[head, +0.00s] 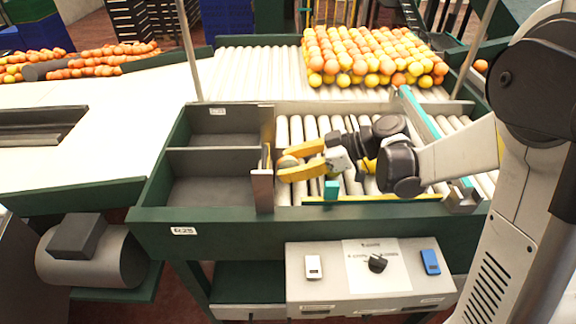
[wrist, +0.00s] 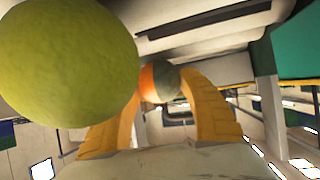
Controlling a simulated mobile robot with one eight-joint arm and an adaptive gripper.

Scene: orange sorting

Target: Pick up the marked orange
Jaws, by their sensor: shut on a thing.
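My gripper (head: 285,164) has yellow fingers and is shut on a round fruit (head: 288,160) at the left end of the roller lane, right beside the upright panel. In the wrist view the held fruit (wrist: 150,82) is orange on one side and dark grey-green on the other, taken to be the marked orange. The fingers (wrist: 205,105) curve around it and partly hide it. A large yellow-green fruit (wrist: 65,60) is close to the wrist camera. A yellow fruit (head: 369,165) also shows beside my wrist in the head view, mostly hidden.
An upright panel (head: 262,192) separates the rollers (head: 310,128) from two empty grey bins (head: 212,190). A teal bar (head: 420,112) crosses the lane at right. Many oranges (head: 370,55) are massed behind. A control box (head: 370,275) is in front.

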